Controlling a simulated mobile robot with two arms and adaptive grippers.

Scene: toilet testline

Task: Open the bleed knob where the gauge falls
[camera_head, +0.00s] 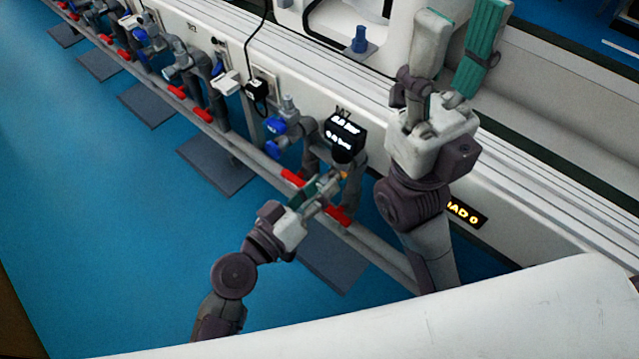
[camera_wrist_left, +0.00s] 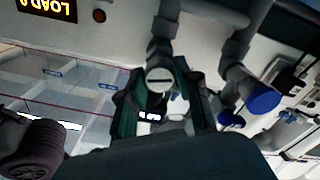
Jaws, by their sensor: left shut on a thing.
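A dark digital gauge (camera_head: 345,132) with two lines of white text stands on grey pipework under the label M7; its figures are too blurred to read surely. My left gripper (camera_head: 330,188) reaches in just below the gauge, between red handles (camera_head: 292,177). In the left wrist view, its green-lined fingers (camera_wrist_left: 162,98) are on either side of a round grey knob with a slot (camera_wrist_left: 160,78), which I take as the bleed knob. Fingers partly hide the contact. My right gripper (camera_head: 452,58) is raised over the white bench, fingers apart and empty.
Blue knobs (camera_head: 275,125) sit on the pipework left of the gauge. Similar stations with red handles (camera_head: 203,114) run along the rail to the upper left. A sign reading LOAD 0 (camera_head: 464,212) is on the bench side. The blue floor (camera_head: 110,220) is clear at left.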

